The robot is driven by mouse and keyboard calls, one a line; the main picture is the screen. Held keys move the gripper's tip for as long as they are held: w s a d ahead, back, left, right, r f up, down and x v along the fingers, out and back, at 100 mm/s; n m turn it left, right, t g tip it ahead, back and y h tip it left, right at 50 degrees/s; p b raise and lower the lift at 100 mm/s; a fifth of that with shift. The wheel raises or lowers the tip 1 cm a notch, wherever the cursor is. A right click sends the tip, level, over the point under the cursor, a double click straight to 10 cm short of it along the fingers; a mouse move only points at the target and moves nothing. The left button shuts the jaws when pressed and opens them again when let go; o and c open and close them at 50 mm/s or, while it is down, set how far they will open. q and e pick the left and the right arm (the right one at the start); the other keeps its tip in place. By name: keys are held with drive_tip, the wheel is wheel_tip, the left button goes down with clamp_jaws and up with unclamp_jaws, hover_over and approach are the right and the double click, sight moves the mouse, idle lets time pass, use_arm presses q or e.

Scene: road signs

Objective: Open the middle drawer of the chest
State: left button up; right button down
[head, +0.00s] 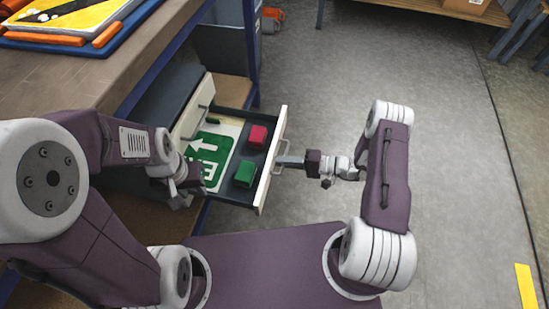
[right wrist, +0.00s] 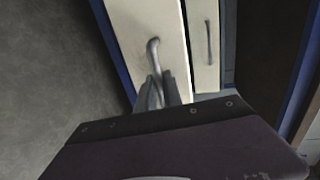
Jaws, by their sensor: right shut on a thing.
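The chest (head: 172,88) stands at the left under the workbench, with a dark top and cream drawer fronts. The drawer (head: 272,165) below its top front is pulled well out. A red block (head: 257,136), a green block (head: 245,173) and a green-and-white arrow sign lie inside it. My right gripper (head: 285,160) is shut on this drawer's grey handle (head: 279,153), which also shows in the right wrist view (right wrist: 153,52) at the fingertips. My left gripper (head: 180,197) hangs in front of the chest, beside the open drawer, its jaw opening unclear.
The workbench (head: 100,75) carries a blue tray with a yellow sign at the upper left. The closed upper drawer front (head: 195,108) has its own handle, also in the right wrist view (right wrist: 208,42). Grey floor (head: 400,70) is free to the right.

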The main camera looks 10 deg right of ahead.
drive_tip(key=shift+d, duration=0.3)
drive_tip(key=c, duration=1.8)
unclamp_jaws()
drive_tip(key=shift+o, duration=0.2)
drive_tip(key=p+v, duration=0.3)
drive_tip(key=v, duration=0.6)
